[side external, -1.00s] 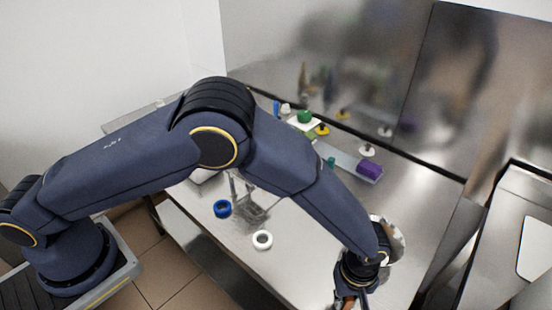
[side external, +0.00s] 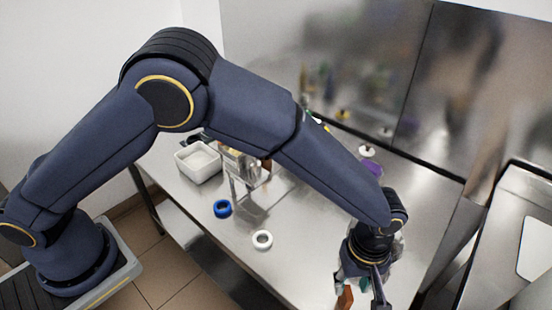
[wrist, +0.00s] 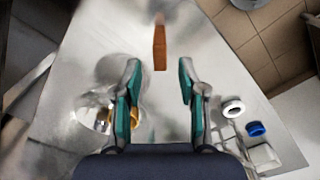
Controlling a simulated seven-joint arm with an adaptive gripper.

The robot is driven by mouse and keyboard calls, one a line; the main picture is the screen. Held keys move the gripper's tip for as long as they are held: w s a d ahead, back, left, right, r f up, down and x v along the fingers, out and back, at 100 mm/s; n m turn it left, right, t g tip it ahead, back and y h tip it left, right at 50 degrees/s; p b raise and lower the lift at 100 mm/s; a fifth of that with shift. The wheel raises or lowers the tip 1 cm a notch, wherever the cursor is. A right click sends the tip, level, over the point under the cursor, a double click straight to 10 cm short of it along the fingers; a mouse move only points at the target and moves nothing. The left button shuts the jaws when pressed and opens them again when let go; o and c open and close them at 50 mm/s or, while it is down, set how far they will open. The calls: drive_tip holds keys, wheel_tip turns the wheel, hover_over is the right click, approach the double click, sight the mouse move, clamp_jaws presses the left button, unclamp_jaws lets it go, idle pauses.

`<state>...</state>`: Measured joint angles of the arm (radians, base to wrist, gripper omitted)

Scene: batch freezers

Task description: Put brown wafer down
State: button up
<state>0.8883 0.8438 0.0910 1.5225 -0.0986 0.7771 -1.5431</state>
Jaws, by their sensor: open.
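The brown wafer (wrist: 160,49) is a narrow brown block on the bare steel table, beyond my fingertips in the wrist view. A blurred brown streak lies at its far end. It also shows in the side view (side external: 345,297) at the bottom edge, beside my fingers. My gripper (wrist: 159,68) is open, with its teal-padded fingers apart and nothing between the tips. The wafer is clear of both fingers in the wrist view. I cannot tell whether the wafer stands or lies flat.
A shiny round metal piece (wrist: 92,108) is left of my fingers, with a yellowish thing (wrist: 134,116) partly behind them. A white ring (side external: 262,240), a blue ring (side external: 222,208) and a white tub (side external: 198,162) sit on the table (side external: 300,225). Table around the wafer is clear.

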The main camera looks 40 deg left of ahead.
sight(349, 293)
wheel_tip(349, 293, up, 4)
drive_tip(key=shift+r, duration=0.1)
drive_tip(key=w+a+r+m+t+h, duration=0.1)
drive_tip(key=w+a+r+m+t, duration=0.15)
drive_tip(key=a+r, duration=1.25)
drive_tip(key=s+a+r+m+t, duration=0.1)
drive_tip(key=s+a+r+m, duration=0.2)
drive_tip(key=s+a, duration=0.4)
drive_tip(key=s+a+r+m+t+y, duration=0.1)
drive_tip(key=s+a+r+m+t, duration=0.1)
drive_tip(key=s+a, duration=0.6)
drive_tip(key=a+r+m, duration=0.1)
drive_tip(key=a, duration=0.5)
drive_tip(key=shift+s, duration=0.25)
drive_tip(key=shift+m, duration=0.25)
